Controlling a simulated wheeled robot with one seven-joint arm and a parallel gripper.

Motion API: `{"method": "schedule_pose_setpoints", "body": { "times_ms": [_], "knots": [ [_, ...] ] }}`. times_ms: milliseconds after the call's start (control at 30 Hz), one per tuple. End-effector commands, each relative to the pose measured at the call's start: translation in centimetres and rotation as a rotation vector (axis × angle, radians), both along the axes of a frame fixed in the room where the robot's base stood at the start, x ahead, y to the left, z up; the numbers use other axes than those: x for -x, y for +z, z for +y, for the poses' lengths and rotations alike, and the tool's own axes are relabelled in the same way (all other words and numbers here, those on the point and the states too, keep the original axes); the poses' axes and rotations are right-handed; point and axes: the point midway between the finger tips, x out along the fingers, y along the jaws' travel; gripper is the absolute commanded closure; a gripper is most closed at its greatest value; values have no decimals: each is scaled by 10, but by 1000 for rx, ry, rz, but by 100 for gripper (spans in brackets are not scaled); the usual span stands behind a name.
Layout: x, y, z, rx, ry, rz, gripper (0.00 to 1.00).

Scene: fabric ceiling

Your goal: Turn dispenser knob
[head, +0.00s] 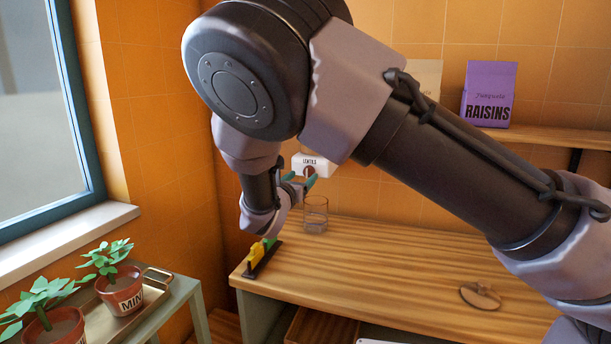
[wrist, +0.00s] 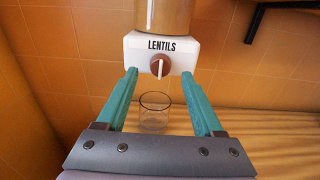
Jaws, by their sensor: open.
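The white lentils dispenser (wrist: 140,50) is on the orange tiled wall, with a "LENTILS" label and a container above it. Its round brown knob (wrist: 160,65) has a pale upright grip. In the head view the dispenser (head: 299,160) is partly hidden by my arm. My gripper (wrist: 160,73) is open, with teal fingers on either side of the knob in the picture. I cannot tell how far short of the knob the fingertips are; nothing is between them. A clear glass (head: 316,214) stands on the wooden counter; it also shows below the dispenser in the wrist view (wrist: 154,112).
A small holder with yellow and green items (head: 262,255) sits at the counter's left edge. A brown round object (head: 480,296) lies on the counter (head: 400,262). A purple raisins bag (head: 488,94) stands on the shelf. Potted plants (head: 120,290) are at lower left by the window.

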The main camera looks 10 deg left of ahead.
Motion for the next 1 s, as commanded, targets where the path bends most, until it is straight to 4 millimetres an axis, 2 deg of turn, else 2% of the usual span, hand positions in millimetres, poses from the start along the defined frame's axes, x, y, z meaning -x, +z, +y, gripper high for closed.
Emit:
{"method": "schedule_pose_setpoints", "body": {
  "times_ms": [100, 200, 567, 667, 700, 767, 1000],
  "knots": [
    [-18, 0, -3, 0, -2, -1, 31],
    [-27, 0, -4, -1, -1, 0, 31],
    [-32, 0, -5, -1, -1, 0, 31],
    [-32, 0, -5, -1, -1, 0, 66],
    [-32, 0, -5, -1, -1, 0, 81],
    [-32, 0, -5, -1, -1, 0, 100],
    [-32, 0, -5, -14, -1, -1, 100]
  ]
}}
